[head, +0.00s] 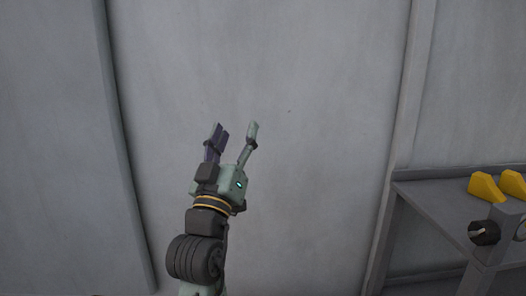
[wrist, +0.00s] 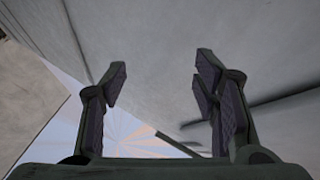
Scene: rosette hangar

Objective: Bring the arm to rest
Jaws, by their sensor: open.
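My gripper (head: 232,130) is raised in the middle of the head view, with its fingers pointing up in front of a grey wall. The fingers stand apart and nothing is between them. In the wrist view my gripper (wrist: 160,85) also shows open and empty, with dark ridged pads on both fingers. My arm rises from the bottom edge of the head view, and its lower part is out of view.
A grey wall (head: 300,190) with vertical ribs fills the background. At the right stands a dark metal bench (head: 432,200) with yellow blocks (head: 487,187) on it and a dark round knob (head: 484,233) at its front. The space around my gripper looks clear.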

